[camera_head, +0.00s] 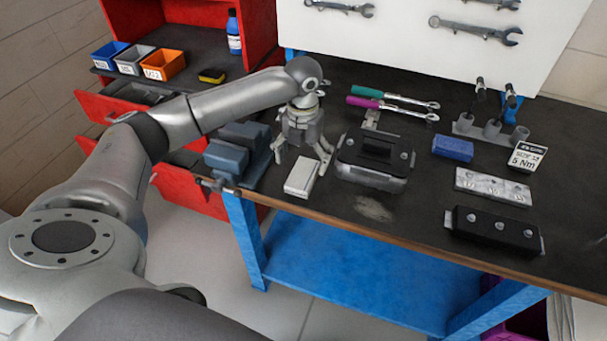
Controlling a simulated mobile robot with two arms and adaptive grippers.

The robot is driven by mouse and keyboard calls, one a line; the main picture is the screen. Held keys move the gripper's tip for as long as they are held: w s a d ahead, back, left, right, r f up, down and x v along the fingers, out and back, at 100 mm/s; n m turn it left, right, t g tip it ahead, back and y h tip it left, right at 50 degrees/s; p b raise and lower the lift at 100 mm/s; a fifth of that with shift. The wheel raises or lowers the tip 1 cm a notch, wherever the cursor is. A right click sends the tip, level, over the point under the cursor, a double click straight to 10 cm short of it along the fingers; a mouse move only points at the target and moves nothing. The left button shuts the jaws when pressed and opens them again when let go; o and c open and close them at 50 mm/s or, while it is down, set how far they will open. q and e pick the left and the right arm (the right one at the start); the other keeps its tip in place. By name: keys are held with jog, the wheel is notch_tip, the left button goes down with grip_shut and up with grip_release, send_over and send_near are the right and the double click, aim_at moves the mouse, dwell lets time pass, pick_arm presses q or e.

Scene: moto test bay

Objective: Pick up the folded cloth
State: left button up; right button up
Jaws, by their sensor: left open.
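A small pale, flat rectangular piece that looks like the folded cloth (301,178) lies on the dark bench top near its front edge, between the vise and the black-and-grey block. My left gripper (301,158) points down just above and behind the cloth. I cannot tell whether a fingertip touches the cloth. My right gripper is not in view.
A blue-grey vise (237,152) stands close left of the cloth, and a black-and-grey block (374,160) close right. A blue block (452,148), a grey plate (493,187) and a black block (496,229) lie farther right.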

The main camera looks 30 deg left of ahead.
aim_at(304, 173)
pick_arm(q)
jog(key=f, duration=0.1)
jog(key=f+p, duration=0.1)
jog(key=f, duration=0.3)
jog(key=shift+w+p, duration=0.3)
jog(key=shift+p, duration=0.1)
jog(key=shift+f, duration=0.1)
jog(key=shift+c, duration=0.3)
jog(key=c, duration=1)
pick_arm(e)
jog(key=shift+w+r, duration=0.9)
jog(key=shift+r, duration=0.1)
